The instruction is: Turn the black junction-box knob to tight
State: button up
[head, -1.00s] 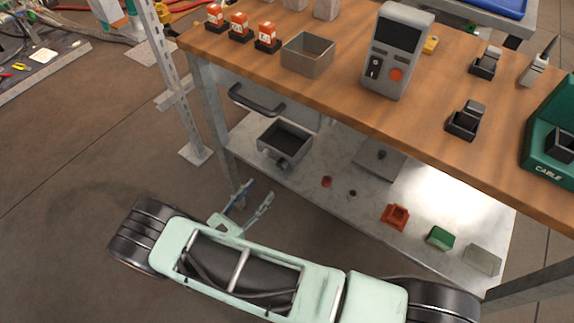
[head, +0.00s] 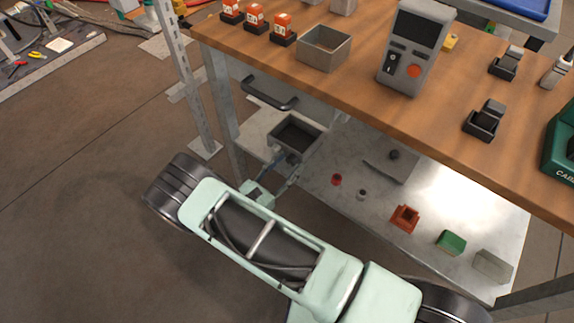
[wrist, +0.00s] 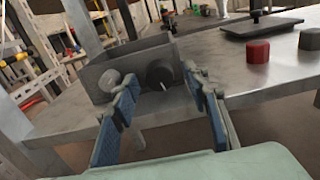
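The junction box is an open grey box (head: 318,139) on the lower metal shelf. In the wrist view its front (wrist: 130,55) carries a black knob (wrist: 159,72) with a short white mark near its lower edge, and a pale grey round knob (wrist: 109,80) to its left. My gripper (head: 285,164) is open and empty, reaching in to the front of the box. In the wrist view its blue-padded fingers (wrist: 160,84) stand on either side of the black knob, apart from each other. I cannot tell whether either finger touches it. In the head view the fingers partly hide the knobs.
On the shelf to the right lie a red knob (head: 336,179), a small grey knob (head: 361,195), a dark plate (head: 390,168), an orange block (head: 404,218) and a green block (head: 451,242). The wooden worktop (head: 370,92) and a drawer handle (head: 268,95) are above. A metal leg (head: 222,110) stands left.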

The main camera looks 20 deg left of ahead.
jog(key=c, duration=1.1)
jog(key=shift+o, duration=0.2)
jog(key=shift+m, duration=0.7)
jog(key=o, duration=1.1)
jog(key=shift+o, duration=0.2)
jog(key=v, duration=1.2)
jog(key=shift+s+a+f, duration=0.1)
